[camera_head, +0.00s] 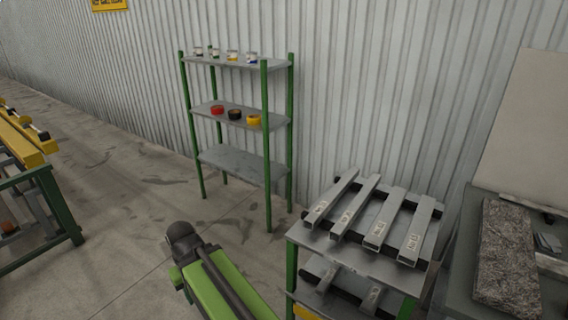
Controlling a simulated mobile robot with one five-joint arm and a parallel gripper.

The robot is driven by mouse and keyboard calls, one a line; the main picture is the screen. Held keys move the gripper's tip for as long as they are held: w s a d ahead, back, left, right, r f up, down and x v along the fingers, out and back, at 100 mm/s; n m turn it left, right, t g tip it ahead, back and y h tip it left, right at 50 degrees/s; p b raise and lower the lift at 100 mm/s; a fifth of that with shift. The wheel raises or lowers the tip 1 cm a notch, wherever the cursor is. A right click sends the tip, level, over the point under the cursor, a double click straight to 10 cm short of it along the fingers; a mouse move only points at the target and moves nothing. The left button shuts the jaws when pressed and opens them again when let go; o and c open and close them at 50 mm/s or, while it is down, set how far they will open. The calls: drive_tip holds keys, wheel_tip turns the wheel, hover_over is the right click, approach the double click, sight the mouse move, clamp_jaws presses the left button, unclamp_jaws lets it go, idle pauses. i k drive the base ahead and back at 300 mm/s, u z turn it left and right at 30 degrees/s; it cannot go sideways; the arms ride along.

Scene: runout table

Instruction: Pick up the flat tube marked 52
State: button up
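Several grey metal tubes lie side by side on the top of a runout table with green legs (343,252), at the lower right. From left to right they are a first tube (333,195), a second tube (356,204), a third tube (386,216) and a fourth tube (418,228). Each has a small pale label near its front end. The labels are too small to read, so I cannot tell which tube is marked 52. My green and black arm shows at the bottom centre, left of the table. My gripper cannot be made out.
More tubes lie on the table's lower shelf (340,272). A green-posted rack (232,112) with cans and tape rolls stands by the corrugated wall. A bench with a rough dark slab (507,255) stands at right. Yellow beams on a green stand (18,140) are at left. Floor between is clear.

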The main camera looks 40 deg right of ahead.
sight(374, 239)
drive_tip(key=u, duration=0.05)
drive_tip(key=i, duration=2.65)
drive_tip(key=z, duration=2.65)
drive_tip(key=i, duration=0.55)
drive_tip(key=u, duration=0.2)
